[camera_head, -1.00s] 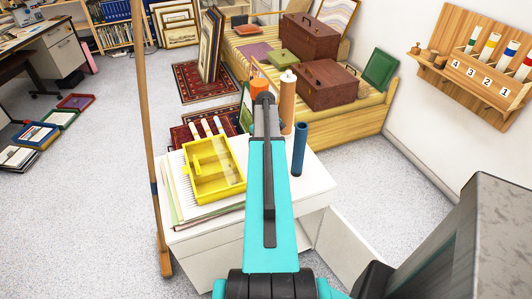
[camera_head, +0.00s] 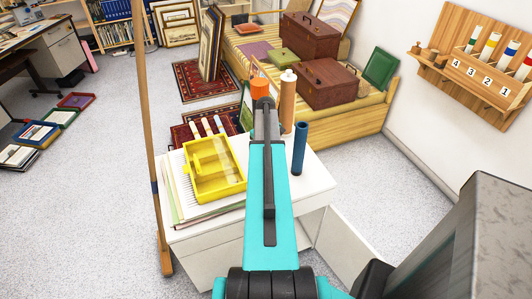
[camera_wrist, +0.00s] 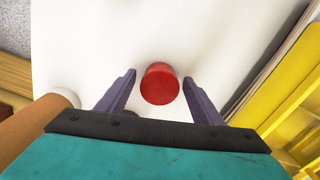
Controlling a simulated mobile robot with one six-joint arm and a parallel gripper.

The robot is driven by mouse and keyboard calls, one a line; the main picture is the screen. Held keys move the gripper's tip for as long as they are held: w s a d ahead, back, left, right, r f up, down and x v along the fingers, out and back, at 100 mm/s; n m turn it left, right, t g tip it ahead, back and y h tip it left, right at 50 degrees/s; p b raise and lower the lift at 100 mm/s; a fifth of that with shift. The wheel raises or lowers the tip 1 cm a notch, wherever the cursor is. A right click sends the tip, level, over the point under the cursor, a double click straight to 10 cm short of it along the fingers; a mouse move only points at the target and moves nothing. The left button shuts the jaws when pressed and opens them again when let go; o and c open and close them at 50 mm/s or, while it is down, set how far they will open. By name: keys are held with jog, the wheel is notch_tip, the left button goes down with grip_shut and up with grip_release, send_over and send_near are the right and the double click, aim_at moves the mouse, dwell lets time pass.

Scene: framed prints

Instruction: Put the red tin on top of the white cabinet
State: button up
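The white cabinet (camera_head: 316,180) stands in front of me in the head view. The red tin (camera_wrist: 160,86) shows in the wrist view against the white top, between my gripper's fingers. My gripper (camera_wrist: 159,78) is open, with a small gap on each side of the tin. The tin looks upright and seems to stand on the cabinet top. In the head view my arm hides the tin and the fingers.
On the cabinet are a yellow box (camera_head: 214,183) on papers, a blue cylinder (camera_head: 299,150) and a brown roll (camera_head: 288,100), also in the wrist view (camera_wrist: 35,122). A wooden pole (camera_head: 150,130) rises at the cabinet's left. Free floor (camera_head: 90,220) lies left.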

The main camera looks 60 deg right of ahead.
jog(key=shift+r, duration=0.25)
notch_tip(320, 180, up, 12)
jog(key=b, duration=0.2)
dwell(0.7)
jog(key=shift+a, duration=0.1)
dwell(0.7)
